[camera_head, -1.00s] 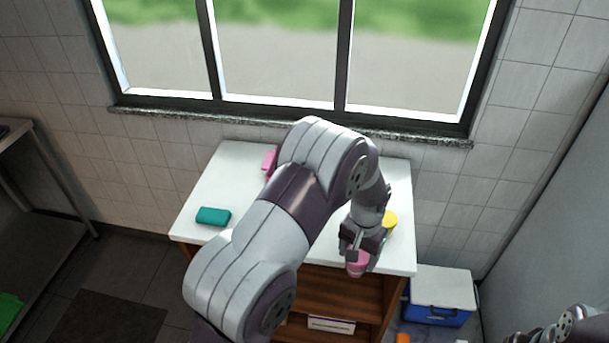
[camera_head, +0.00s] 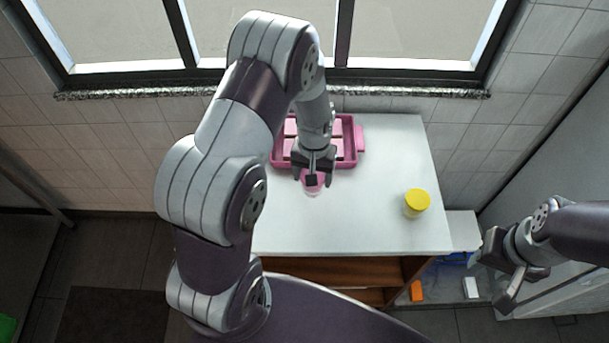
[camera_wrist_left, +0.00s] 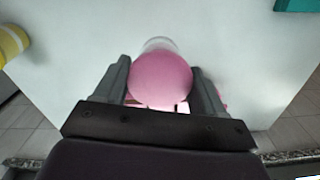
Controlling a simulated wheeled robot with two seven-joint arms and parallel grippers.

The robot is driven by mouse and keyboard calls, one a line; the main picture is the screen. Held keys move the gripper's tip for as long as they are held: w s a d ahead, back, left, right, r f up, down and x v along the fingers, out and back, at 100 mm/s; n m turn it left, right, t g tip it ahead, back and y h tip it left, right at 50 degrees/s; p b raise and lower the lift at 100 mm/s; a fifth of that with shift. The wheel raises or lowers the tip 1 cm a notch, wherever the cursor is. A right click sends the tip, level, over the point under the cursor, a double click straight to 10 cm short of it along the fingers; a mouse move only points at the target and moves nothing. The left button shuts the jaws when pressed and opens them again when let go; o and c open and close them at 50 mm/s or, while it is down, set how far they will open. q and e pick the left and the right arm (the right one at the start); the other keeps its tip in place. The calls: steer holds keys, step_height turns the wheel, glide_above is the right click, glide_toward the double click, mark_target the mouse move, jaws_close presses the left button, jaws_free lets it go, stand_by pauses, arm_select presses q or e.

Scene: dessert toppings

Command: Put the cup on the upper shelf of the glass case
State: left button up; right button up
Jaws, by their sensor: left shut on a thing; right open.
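A small cup with a pink top (camera_head: 312,188) is in my left gripper (camera_head: 312,176), over the white counter in front of the pink tray. In the left wrist view the round pink top (camera_wrist_left: 160,80) sits between the two fingers (camera_wrist_left: 162,92), with a clear rim showing beyond it. I cannot tell whether the cup touches the counter. My right gripper (camera_head: 492,277) is open and empty at the right, beyond the counter's right edge. I cannot make out a glass case in these frames.
A pink tray (camera_head: 358,138) with compartments stands at the back of the counter (camera_head: 330,228). A yellow-lidded jar (camera_head: 416,203) stands at the right; the wrist view also shows it (camera_wrist_left: 12,42). A teal item (camera_wrist_left: 297,5) shows there too. The counter's front middle is clear.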

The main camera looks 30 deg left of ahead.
mark_target(303, 184)
arm_select(q)
steer(key=f, duration=0.1)
steer(key=a+f+p, duration=0.1)
steer(key=f, duration=0.1)
steer(key=a+f, duration=0.1)
steer(key=f, duration=0.1)
steer(key=shift+s+a, duration=0.15)
steer(key=shift+s, duration=0.2)
steer(key=shift+w+a+f, duration=0.15)
steer(key=shift+a+f, duration=0.1)
steer(key=shift+f, duration=0.05)
steer(key=o, duration=0.8)
steer(key=shift+f, duration=0.1)
steer(key=shift+c, duration=0.2)
steer(key=o, duration=0.4)
steer(key=shift+d, duration=0.15)
steer(key=shift+c, duration=0.2)
